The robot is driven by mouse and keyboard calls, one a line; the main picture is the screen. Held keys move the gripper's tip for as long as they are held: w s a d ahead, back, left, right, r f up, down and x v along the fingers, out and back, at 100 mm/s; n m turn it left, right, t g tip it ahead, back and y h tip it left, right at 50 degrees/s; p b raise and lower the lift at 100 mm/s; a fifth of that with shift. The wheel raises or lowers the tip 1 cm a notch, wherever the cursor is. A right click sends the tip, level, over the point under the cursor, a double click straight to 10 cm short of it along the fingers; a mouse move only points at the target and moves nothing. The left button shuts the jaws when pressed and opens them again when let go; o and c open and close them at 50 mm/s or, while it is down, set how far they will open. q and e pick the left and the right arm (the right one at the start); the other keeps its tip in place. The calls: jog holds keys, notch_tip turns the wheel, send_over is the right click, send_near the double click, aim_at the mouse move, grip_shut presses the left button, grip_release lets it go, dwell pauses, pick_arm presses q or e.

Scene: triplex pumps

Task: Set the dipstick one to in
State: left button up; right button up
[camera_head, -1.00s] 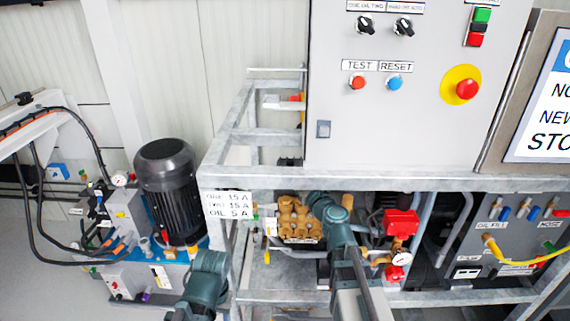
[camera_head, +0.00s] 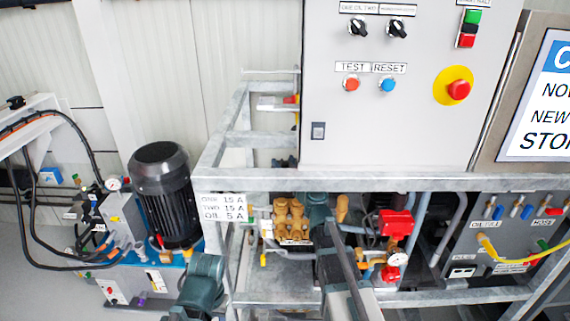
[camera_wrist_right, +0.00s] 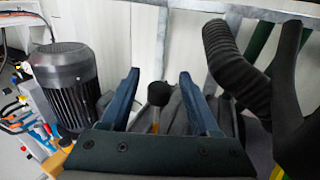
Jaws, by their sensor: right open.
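A black round knob on a short yellowish stem (camera_wrist_right: 159,94), which looks like a dipstick, stands between the two blue fingers of my right gripper (camera_wrist_right: 158,76) in the right wrist view. The fingers are open, one on each side of the knob, with a gap on both sides. I cannot read a label that says it is dipstick one. In the head view my right arm reaches under the control cabinet beside the brass pump (camera_head: 291,217); the dipstick cannot be made out there. Only a link of my left arm shows at the bottom; its gripper is out of view.
A galvanised frame (camera_head: 400,182) runs over the pump area, with the grey cabinet (camera_head: 400,130) above. A red-capped valve (camera_head: 396,223) and gauge sit right of my arm. A thick black ribbed hose (camera_wrist_right: 235,65) is close to the right finger. A black motor (camera_head: 163,195) stands left.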

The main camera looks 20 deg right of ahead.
grip_shut()
dwell(1.4)
